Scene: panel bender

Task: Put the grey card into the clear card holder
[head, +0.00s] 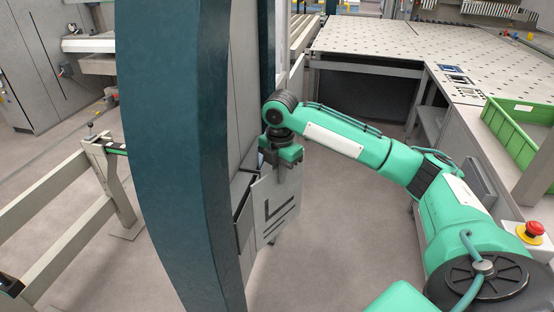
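The grey card (279,208) hangs below my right gripper (282,168), tilted, with a dark L-shaped mark and dark lines on its face. My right gripper is shut on the card's upper edge. The card is beside the grey side of the tall machine, behind its blue column. A dark-edged flat piece (243,212) shows just left of the card and may be the clear card holder. The card partly covers it, and I cannot tell whether the two touch. My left gripper is not in view.
The tall blue column (175,150) fills the left centre and hides part of the machine. A grey rail fence (65,180) stands at left. At right are a perforated table (400,45), a green crate (515,140) and a red emergency button (534,229). Open floor lies below the card.

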